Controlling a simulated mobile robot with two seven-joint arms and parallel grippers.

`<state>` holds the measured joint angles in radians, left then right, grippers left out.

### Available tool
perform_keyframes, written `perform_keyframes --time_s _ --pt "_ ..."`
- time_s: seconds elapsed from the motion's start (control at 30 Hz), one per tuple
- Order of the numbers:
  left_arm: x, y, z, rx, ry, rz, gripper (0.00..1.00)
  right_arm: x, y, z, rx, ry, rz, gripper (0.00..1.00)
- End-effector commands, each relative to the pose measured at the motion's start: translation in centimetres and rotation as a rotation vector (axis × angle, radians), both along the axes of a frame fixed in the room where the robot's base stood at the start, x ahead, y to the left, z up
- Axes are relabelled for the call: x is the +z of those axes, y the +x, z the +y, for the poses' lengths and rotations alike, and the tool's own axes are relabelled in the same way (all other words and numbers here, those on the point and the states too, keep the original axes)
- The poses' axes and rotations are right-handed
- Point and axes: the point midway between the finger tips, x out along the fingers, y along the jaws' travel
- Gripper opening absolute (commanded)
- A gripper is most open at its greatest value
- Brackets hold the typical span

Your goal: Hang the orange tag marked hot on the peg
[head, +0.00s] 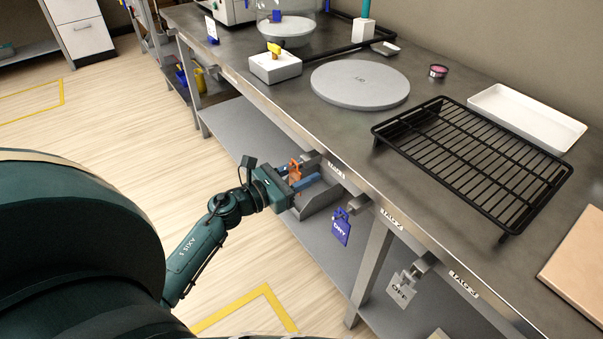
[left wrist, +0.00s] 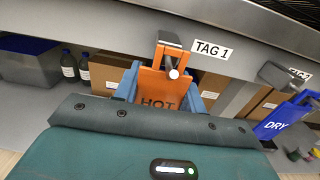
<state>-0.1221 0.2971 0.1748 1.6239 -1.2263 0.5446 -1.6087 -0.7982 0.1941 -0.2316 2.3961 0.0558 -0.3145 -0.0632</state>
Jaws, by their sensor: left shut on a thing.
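The orange tag marked HOT (left wrist: 158,88) is upright between the blue fingers of my left gripper (left wrist: 168,95), which is shut on it. In the head view, the orange tag (head: 294,171) shows above my left gripper (head: 306,182), close to the bench's front edge. The grey peg (left wrist: 172,52) beside the label TAG 1 (left wrist: 213,50) overlaps the top of the tag in the left wrist view. Its round end points toward the camera, in front of the tag's upper part. I cannot tell whether the tag's opening is fully around the peg. My right gripper is not in view.
A blue DRY tag (head: 341,228) hangs on the neighbouring peg to the right, and a grey OFF tag (head: 401,291) hangs farther right. The steel bench (head: 330,130) carries a black rack (head: 470,160) and a round plate (head: 360,86). Boxes and bottles stand on the shelf below.

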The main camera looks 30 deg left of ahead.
Motion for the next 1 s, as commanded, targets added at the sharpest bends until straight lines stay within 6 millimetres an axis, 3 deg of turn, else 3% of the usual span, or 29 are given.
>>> perform_keyframes --time_s 1.0 --pt "0.0 -1.5 0.7 0.000 -0.001 0.000 0.20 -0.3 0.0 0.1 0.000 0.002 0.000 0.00"
